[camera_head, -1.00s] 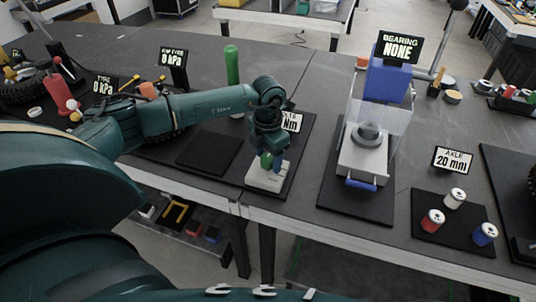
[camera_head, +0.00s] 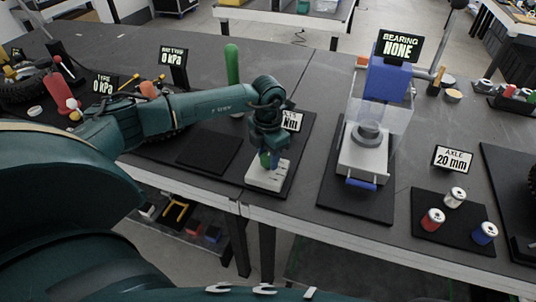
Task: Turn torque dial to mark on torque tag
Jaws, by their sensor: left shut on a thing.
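The torque tag (camera_head: 291,121) is a white-faced sign at the back of a black mat, partly hidden by my left arm; only "Nm" and part of a line above it can be read. A pale dial base (camera_head: 266,178) with dark marks on its top stands on the front of that mat. My left gripper (camera_head: 270,160) points down over the base and is shut on the torque dial, a small part with green and blue showing (camera_head: 265,161). The gripper hides most of the dial, so its setting cannot be read. My right gripper is not in view.
To the right stands a bearing press (camera_head: 362,155) with a clear guard and a "BEARING NONE" sign (camera_head: 398,46). An "AXLE 20 mm" sign (camera_head: 453,159) stands behind several colored cans. A green upright cylinder (camera_head: 232,65) is behind my left arm.

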